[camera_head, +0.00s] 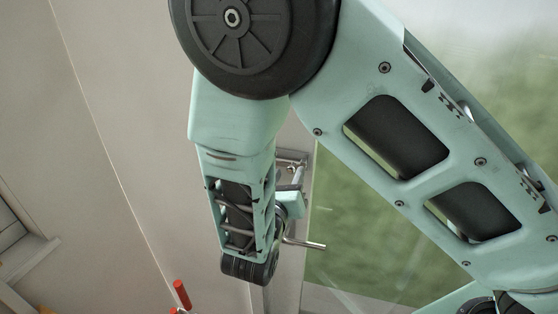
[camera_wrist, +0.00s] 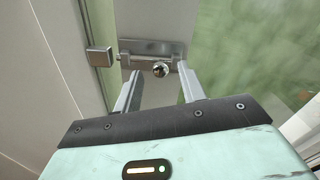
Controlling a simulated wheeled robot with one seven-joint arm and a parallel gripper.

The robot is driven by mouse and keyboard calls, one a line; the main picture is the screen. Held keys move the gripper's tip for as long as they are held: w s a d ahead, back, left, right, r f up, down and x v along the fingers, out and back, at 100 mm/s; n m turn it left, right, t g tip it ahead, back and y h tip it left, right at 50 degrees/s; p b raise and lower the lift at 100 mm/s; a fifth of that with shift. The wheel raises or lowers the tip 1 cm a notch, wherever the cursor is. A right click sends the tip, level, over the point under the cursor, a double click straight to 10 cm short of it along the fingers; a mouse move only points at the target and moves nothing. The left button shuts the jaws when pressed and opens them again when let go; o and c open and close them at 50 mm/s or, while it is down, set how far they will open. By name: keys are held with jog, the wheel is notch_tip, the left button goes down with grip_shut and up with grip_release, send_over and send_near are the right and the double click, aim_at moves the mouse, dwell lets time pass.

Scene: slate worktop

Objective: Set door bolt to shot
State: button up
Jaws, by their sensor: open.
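The door bolt (camera_wrist: 145,58) shows in the wrist view as a horizontal metal rod on a grey plate, with a round knob (camera_wrist: 160,69) standing out from it. A square metal keeper (camera_wrist: 99,57) sits to its left, across a gap in the frame. The rod's left end lies close to the keeper; I cannot tell whether it enters it. My gripper (camera_wrist: 160,82) is open, with one finger on each side below the knob, and holds nothing. In the head view my arm hides most of the gripper and bolt.
A lever handle (camera_head: 305,244) sticks out below the bolt area in the head view. Green glass (camera_head: 350,240) lies to the right and a pale wall (camera_head: 110,120) to the left. A red-topped object (camera_head: 182,294) stands at the lower edge.

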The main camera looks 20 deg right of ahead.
jog(key=shift+x, duration=0.8)
grip_shut()
jog(key=shift+w+a, duration=0.55)
jog(key=shift+a, duration=0.2)
jog(key=shift+w+a, duration=0.5)
jog(key=shift+a, duration=0.25)
grip_release()
jog(key=shift+a, duration=0.15)
